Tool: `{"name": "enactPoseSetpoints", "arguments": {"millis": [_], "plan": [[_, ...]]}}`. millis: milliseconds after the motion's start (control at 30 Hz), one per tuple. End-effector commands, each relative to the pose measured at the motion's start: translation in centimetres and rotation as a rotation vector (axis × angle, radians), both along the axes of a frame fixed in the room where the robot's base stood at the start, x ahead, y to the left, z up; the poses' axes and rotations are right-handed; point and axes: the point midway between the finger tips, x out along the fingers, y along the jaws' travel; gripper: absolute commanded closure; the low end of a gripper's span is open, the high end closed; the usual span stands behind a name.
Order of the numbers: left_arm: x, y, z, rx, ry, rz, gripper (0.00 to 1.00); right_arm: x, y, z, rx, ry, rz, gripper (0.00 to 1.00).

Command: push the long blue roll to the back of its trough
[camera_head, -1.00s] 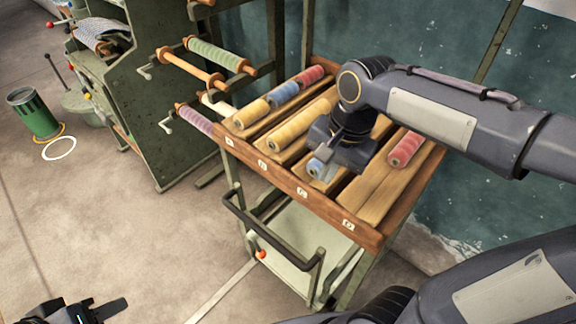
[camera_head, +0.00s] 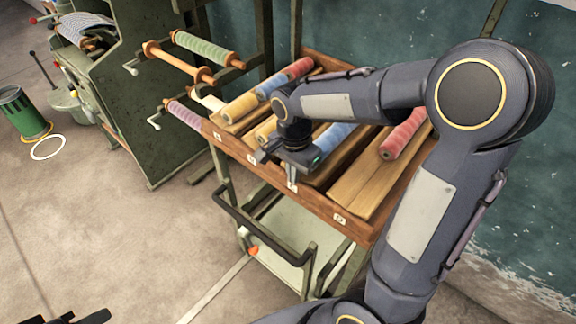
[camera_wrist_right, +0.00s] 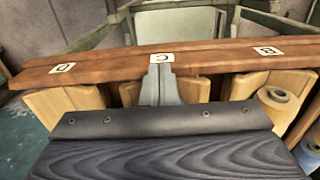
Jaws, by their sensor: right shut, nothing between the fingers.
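The long blue roll (camera_head: 335,136) lies in the trough behind label C, with its middle and back part showing in the head view. Its front end is hidden by my right gripper and arm. My right gripper (camera_head: 291,181) is shut and empty, pointing down just inside the front board at label C. In the right wrist view its closed fingers (camera_wrist_right: 160,84) stand in front of the C label (camera_wrist_right: 162,58). I cannot tell whether they touch the roll. Only dark parts of my left gripper (camera_head: 82,319) show at the bottom left edge.
The trough rack has a wooden front board (camera_head: 318,203). A red roll (camera_head: 403,134) lies in the trough to the right. Yellow (camera_head: 240,107), blue and red rolls lie at the left. A cart handle (camera_head: 262,240) juts out below. A roll stand (camera_head: 150,110) is left.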

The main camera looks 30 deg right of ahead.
Motion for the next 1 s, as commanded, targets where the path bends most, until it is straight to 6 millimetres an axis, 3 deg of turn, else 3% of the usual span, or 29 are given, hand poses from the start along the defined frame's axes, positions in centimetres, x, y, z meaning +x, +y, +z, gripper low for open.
{"name": "enactPoseSetpoints", "arguments": {"millis": [200,667,767,1000], "plan": [[0.0,0.0,0.6,0.0,0.0,0.0,0.64,0.7,-1.7,0.1,0.001,0.003,0.0,1.0],[0.0,0.0,0.7,0.0,0.0,0.0,0.64,1.0,-2.5,0.1,0.001,0.001,-0.001,1.0],[0.0,0.0,0.9,0.0,0.0,0.0,0.64,1.8,-4.3,0.1,-0.001,0.002,-0.005,1.0],[0.0,0.0,1.9,0.0,0.0,0.0,0.64,4.5,-11.0,0.2,-0.001,0.003,-0.006,1.0]]}}
